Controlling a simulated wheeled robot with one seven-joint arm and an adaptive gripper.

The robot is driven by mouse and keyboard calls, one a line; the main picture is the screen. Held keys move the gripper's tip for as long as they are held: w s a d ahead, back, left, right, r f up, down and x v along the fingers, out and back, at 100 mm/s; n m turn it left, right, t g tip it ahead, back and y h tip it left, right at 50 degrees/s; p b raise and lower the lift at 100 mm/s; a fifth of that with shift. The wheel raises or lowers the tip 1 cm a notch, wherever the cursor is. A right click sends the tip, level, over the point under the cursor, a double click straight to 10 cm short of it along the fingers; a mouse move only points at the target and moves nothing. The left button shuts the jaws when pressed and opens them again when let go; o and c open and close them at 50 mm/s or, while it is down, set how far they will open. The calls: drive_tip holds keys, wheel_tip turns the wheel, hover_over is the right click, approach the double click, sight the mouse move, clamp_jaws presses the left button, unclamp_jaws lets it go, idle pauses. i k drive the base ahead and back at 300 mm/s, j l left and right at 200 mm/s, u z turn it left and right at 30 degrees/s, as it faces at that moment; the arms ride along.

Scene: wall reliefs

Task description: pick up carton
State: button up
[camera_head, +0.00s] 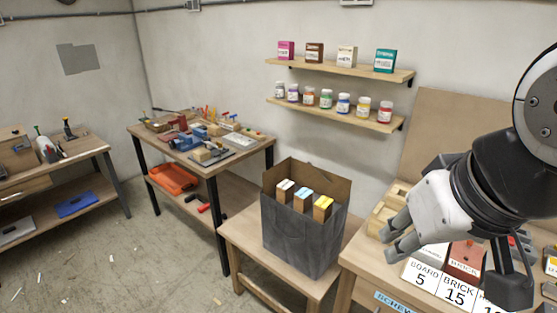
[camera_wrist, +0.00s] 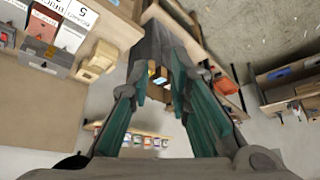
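A dark grey open-topped carton (camera_head: 300,237) with raised brown flaps stands on a low wooden table. Three tall narrow boxes (camera_head: 303,201) with white, light blue and yellow tops stand inside it.
The right worktable (camera_head: 356,262) holds wooden trays and labelled boxes, including a brick box (camera_head: 465,259), close under my gripper. Two wall shelves (camera_head: 340,69) hold small boxes and jars. A cluttered tool bench (camera_head: 258,158) stands behind left. The floor (camera_head: 150,260) at front left is mostly clear.

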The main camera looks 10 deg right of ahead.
sight(284, 190)
drive_tip(key=i+j+z, duration=0.15)
drive_tip(key=i+j, duration=0.3)
drive_tip(key=i+j+z, duration=0.15)
drive_tip(key=i+j, duration=0.3)
drive_tip(key=j, duration=0.2)
